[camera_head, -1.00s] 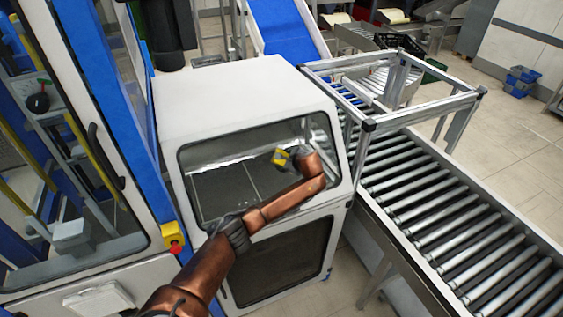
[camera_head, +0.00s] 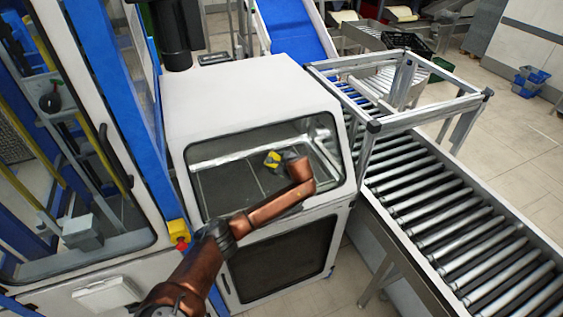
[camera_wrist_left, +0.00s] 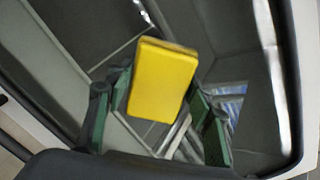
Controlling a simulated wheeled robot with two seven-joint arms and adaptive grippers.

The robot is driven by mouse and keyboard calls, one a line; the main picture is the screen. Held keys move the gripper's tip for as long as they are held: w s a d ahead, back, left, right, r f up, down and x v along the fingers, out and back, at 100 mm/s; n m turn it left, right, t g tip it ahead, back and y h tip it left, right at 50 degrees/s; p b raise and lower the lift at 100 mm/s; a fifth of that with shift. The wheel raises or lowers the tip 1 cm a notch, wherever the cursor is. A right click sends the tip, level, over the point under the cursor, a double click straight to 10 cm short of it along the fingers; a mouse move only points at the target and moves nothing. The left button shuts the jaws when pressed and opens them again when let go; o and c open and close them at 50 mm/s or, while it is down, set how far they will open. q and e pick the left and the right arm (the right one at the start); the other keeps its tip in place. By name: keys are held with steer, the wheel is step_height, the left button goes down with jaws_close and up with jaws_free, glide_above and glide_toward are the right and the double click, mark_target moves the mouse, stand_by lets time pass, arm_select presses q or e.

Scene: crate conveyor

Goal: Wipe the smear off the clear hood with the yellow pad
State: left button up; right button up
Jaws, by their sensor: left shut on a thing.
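The clear hood (camera_head: 222,186) is the see-through front window of a white cabinet, with a dark tiled inside showing through. A bright streaky band runs across its upper part; I cannot tell whether this is the smear or a reflection. My left gripper (camera_head: 281,162) is in front of the window, right of its middle, shut on the yellow pad (camera_head: 272,159). In the left wrist view, the pad (camera_wrist_left: 162,78) sticks out beyond the green-lined fingers of the gripper (camera_wrist_left: 160,112). I cannot tell whether the pad touches the hood. My right gripper is out of view.
A roller conveyor (camera_head: 450,220) with a metal frame (camera_head: 420,118) stands right of the white cabinet (camera_head: 245,100). A blue-framed machine with a glass door (camera_head: 75,160) and a red-and-yellow button (camera_head: 179,235) stand close on the left. A blue chute (camera_head: 292,30) is behind.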

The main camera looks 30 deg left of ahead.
mark_target(262, 165)
arm_select(q)
steer(key=shift+s+a, duration=1.95)
steer(key=shift+s, duration=0.25)
steer(key=v, duration=0.6)
steer(key=shift+d+r, duration=0.1)
steer(key=shift+d, duration=0.05)
steer(key=shift+v, duration=1.4)
